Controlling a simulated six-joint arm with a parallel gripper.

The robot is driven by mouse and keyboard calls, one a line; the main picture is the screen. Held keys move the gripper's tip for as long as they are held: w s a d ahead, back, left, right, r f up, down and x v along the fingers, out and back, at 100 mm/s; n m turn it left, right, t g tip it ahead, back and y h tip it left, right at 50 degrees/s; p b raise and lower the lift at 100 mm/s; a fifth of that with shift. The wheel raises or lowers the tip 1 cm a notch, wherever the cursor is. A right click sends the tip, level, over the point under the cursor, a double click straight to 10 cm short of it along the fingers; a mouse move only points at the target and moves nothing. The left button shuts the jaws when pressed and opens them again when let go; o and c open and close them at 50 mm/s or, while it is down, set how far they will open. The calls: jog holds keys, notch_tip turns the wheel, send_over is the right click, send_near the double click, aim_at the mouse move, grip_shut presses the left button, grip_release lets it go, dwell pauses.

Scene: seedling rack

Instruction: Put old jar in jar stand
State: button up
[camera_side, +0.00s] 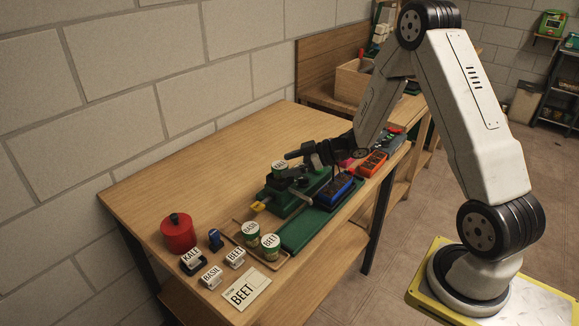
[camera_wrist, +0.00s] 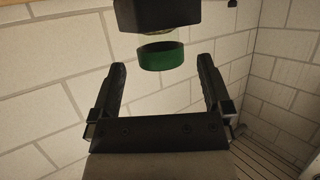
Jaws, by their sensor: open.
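A small jar (camera_side: 280,168) with a pale lettered lid stands on a dark green device on the table; its lettering is too small to read surely. Two similar jars, BASIL (camera_side: 250,230) and BEET (camera_side: 270,243), stand on a low wooden tray (camera_side: 272,263), which looks like the jar stand. Which jar is the old one is not marked. My gripper (camera_side: 290,159) is open beside the jar on the device, fingers pointing left. In the wrist view, a green round band (camera_wrist: 162,57), seemingly a jar's, lies beyond my open, empty fingers (camera_wrist: 160,72); a black block hides its upper part.
A red canister (camera_side: 178,233), a KALE card (camera_side: 192,261), a BASIL card (camera_side: 211,277) and a NOW BEET sign (camera_side: 245,290) are at the near left. A blue tray (camera_side: 335,190) and an orange tray (camera_side: 373,164) stand right of the device. The table's left back is clear.

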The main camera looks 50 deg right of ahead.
aim_at(287, 164)
jog(key=shift+v, duration=2.35)
jog(key=shift+w, duration=0.1)
jog(key=s+a+r+m+g+h, duration=0.1)
jog(key=s+a+m+g+h, duration=0.5)
jog(key=s+a, duration=0.7)
jog(key=s+g+h, duration=0.1)
jog(key=g, duration=0.1)
jog(key=shift+s+r+m+g+h, duration=0.15)
jog(key=shift+s+m+g+h, duration=0.15)
jog(key=shift+s+m, duration=0.1)
jog(key=shift+w, duration=0.1)
